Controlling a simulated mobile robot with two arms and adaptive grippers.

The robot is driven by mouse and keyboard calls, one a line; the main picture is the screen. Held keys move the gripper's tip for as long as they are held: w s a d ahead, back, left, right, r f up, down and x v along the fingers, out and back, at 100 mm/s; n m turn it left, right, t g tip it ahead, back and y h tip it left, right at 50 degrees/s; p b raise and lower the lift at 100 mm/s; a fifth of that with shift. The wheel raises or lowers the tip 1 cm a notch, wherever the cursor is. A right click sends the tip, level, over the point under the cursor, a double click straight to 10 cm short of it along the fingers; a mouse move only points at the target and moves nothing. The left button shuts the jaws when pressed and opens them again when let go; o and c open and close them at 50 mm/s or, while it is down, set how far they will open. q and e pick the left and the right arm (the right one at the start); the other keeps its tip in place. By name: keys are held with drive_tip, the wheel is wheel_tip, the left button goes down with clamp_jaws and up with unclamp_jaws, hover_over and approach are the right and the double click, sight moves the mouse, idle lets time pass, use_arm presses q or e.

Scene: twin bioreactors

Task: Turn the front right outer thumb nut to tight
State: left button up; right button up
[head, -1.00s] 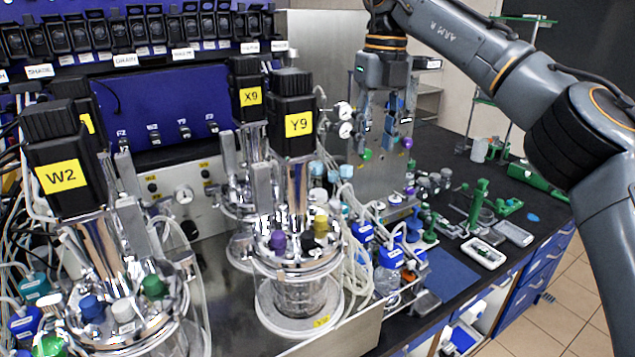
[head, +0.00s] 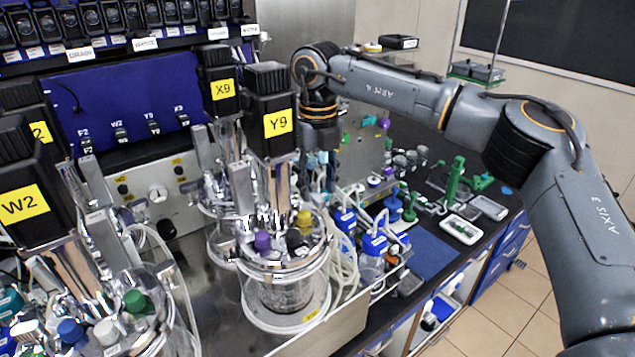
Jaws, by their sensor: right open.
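The front right vessel is the glass one under the motor block labelled Y9 (head: 276,122). Its steel head plate (head: 290,262) carries a purple cap (head: 262,241), a yellow cap (head: 304,222) and clamps around the rim. The thumb nuts are too small to tell apart here, so I cannot point out the outer one. My right gripper (head: 322,172) hangs downward just right of the Y9 motor, above the vessel's right rear side. It is open and looks empty; its fingertips blend with the tubing and fittings behind. My left gripper is out of view.
Pale tubing (head: 345,258) and blue-capped bottles (head: 374,243) crowd the vessel's right side. A blue mat (head: 433,254) lies bare farther right.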

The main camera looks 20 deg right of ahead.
drive_tip(key=shift+s+f, duration=0.1)
drive_tip(key=shift+f, duration=0.75)
drive_tip(key=shift+c, duration=0.6)
clamp_jaws()
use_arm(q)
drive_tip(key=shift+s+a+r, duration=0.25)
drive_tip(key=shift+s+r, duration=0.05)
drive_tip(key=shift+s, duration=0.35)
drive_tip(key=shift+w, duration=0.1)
